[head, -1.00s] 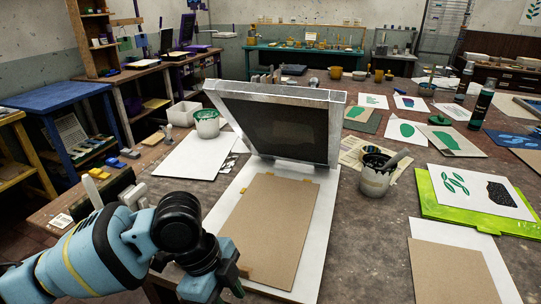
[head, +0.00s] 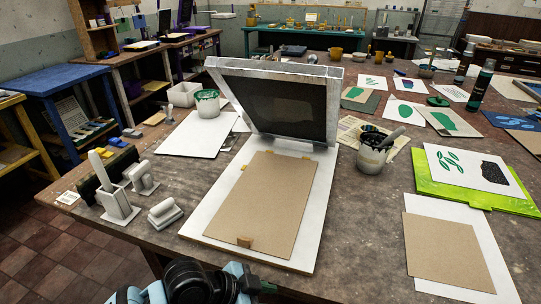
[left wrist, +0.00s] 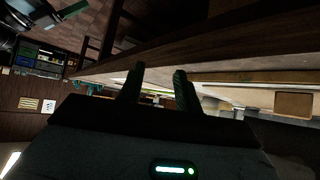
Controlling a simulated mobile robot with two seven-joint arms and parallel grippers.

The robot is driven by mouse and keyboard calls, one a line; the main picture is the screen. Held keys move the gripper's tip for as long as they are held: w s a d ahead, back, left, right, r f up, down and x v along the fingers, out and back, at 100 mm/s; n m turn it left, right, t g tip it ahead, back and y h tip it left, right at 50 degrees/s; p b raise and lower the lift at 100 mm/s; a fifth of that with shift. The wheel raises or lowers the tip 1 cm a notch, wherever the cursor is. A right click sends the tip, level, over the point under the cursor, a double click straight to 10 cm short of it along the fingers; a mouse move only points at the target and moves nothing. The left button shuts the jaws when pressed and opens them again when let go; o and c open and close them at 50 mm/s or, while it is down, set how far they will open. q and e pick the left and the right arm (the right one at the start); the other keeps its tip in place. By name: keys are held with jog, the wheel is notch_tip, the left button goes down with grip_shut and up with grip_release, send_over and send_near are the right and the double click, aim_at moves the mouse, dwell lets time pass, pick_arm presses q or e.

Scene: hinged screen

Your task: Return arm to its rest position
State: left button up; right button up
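My left arm shows only at the bottom edge of the head view, low in front of the table's near edge. Its gripper is mostly cut off there. In the left wrist view my left gripper (left wrist: 159,76) has its two dark fingers apart with nothing held between them, below the level of the tabletop edge. The hinged screen (head: 285,105) stands tilted up at the back of its white base board (head: 222,215). A brown card (head: 267,200) lies flat on the board. My right gripper is in neither view.
White-handled tools (head: 117,203) stand at the table's left front. A paint pot (head: 373,155) sits right of the board, and a green-rimmed pot (head: 208,104) left of the screen. A lime green board (head: 440,193) lies at right. The tabletop's near edge (left wrist: 235,42) crosses the left wrist view.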

pick_arm(q)
jog(key=s+a+f+n+t+y, duration=0.1)
jog(key=s+a+f+n+t, duration=0.1)
jog(key=a+f+n+t, duration=0.3)
jog(key=s+a+f+n+y, duration=0.1)
jog(key=s+a+f+n, duration=0.2)
jog(key=f, duration=0.4)
jog(key=s+a+f+n+t+y, duration=0.1)
jog(key=s+a+f+n+y, duration=0.3)
jog(key=s+a+f, duration=0.3)
jog(key=s+a+y, duration=0.1)
jog(key=s+a, duration=0.4)
jog(key=s, duration=0.2)
jog(key=shift+s+f+n, duration=0.2)
jog(key=shift+f+n, duration=0.1)
jog(key=shift+f, duration=0.1)
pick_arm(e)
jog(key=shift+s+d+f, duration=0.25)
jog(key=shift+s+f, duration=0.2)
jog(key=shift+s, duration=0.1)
